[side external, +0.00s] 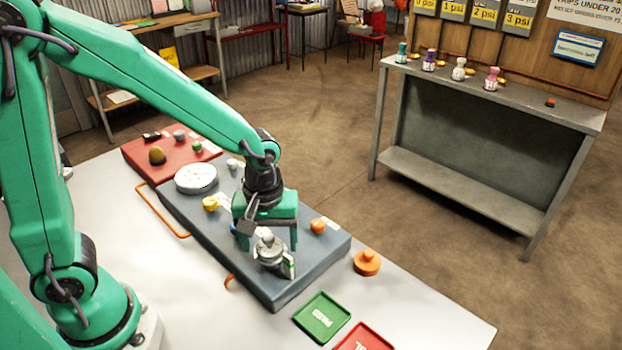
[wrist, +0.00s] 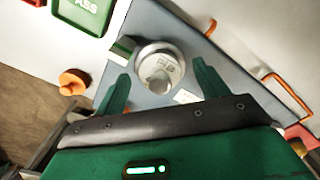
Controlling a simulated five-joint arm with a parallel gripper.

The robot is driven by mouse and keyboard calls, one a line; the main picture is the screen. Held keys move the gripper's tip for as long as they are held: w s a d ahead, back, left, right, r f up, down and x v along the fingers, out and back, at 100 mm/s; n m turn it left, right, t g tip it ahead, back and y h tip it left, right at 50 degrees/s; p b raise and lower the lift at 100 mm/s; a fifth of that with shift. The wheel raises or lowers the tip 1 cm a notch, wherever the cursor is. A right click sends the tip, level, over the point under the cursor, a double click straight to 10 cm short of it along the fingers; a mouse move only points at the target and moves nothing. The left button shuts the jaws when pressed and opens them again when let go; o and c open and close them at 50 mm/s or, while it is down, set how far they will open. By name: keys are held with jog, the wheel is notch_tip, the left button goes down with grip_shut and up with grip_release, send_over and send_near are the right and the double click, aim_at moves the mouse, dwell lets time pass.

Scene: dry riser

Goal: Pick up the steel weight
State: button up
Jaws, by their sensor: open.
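The steel weight (side external: 268,248) is a silver, round piece with a knob on top, at the near end of the blue-grey slab (side external: 285,292). In the wrist view the weight (wrist: 160,62) shows from above, with blurred markings on its top. My gripper (side external: 268,240) is open, pointing down close to the weight. In the wrist view the fingertips of my gripper (wrist: 160,70) lie to either side of the weight's near part, with gaps. I cannot tell exactly how high they are.
A small green-and-white block (wrist: 122,47) stands beside the weight. An orange knobbed weight (side external: 367,263) is on the white table. A green tray (side external: 321,318) and a red tray (side external: 364,339) lie in front. A white gauge (side external: 195,178) sits farther back on the slab.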

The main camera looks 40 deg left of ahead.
aim_at(269, 238)
jog(key=shift+c, duration=0.2)
jog(key=c, duration=1.1)
jog(key=shift+r, duration=0.1)
jog(key=shift+c, duration=0.2)
jog(key=shift+r, duration=0.7)
jog(key=r, duration=0.3)
jog(key=shift+s+d, duration=0.15)
jog(key=shift+d, duration=0.05)
jog(key=s+d+r, duration=0.6)
jog(key=s+d, duration=0.1)
jog(key=s, duration=0.1)
jog(key=shift+d+r, duration=0.25)
jog(key=shift+s, duration=0.1)
